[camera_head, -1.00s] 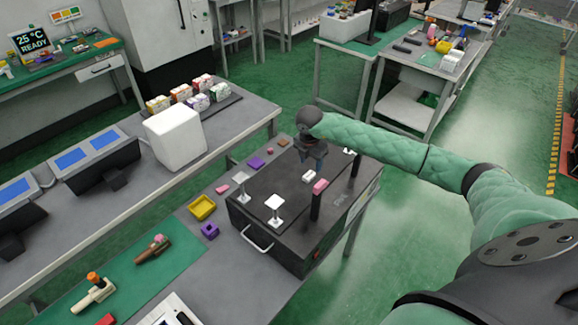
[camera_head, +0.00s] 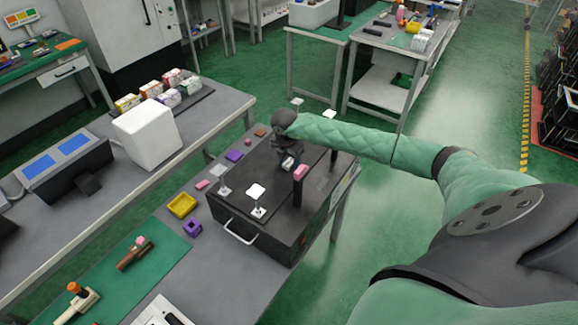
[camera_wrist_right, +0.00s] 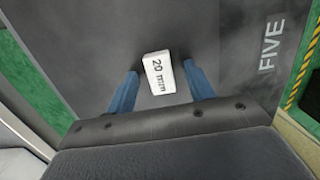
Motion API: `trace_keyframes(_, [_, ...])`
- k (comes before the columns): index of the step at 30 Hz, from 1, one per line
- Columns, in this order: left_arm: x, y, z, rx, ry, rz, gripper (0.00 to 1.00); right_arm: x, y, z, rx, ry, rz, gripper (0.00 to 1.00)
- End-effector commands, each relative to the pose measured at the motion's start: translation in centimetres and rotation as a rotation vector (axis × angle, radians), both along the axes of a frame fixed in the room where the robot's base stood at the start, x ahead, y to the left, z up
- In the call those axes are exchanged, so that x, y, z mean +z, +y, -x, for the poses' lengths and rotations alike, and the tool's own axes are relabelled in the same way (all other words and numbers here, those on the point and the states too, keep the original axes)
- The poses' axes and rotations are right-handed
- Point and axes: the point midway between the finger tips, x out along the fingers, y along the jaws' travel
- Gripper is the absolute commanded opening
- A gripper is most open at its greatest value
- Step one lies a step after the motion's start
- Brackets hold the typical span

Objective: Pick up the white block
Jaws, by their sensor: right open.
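The white block (camera_wrist_right: 159,72), marked "20 mm", lies on the dark top of the black box (camera_wrist_right: 90,40). In the head view the white block (camera_head: 288,163) shows just below my right gripper (camera_head: 284,153), partly covered by it. In the right wrist view my right gripper (camera_wrist_right: 161,78) is open, with one blue finger on each side of the block. Gaps show between the fingers and the block, and the block is not held. My left gripper is not in view.
A yellow tray (camera_head: 182,205) and a purple part (camera_head: 192,228) lie on the table to the left.

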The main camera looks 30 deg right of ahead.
Motion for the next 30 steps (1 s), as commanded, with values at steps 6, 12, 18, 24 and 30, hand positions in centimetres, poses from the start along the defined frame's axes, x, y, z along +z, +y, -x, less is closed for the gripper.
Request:
trace_keyframes(6, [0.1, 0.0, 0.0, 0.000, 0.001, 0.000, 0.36, 0.0, 0.0, 0.0, 0.000, 0.000, 0.001, 0.49])
trace_keyframes(12, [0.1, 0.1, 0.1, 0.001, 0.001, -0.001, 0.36, 0.0, 0.0, 0.0, 0.000, 0.000, 0.001, 0.10])
trace_keyframes(18, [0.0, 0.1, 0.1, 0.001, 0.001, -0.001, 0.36, 0.0, 0.0, 0.0, 0.000, 0.000, 0.001, 0.03])
trace_keyframes(24, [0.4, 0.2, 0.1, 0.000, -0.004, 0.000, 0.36, 1.0, -0.1, 0.0, 0.000, -0.001, 0.001, 0.03])
trace_keyframes(30, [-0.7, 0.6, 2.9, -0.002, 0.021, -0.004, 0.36, 4.5, -0.1, 0.0, -0.001, -0.002, 0.002, 0.03])
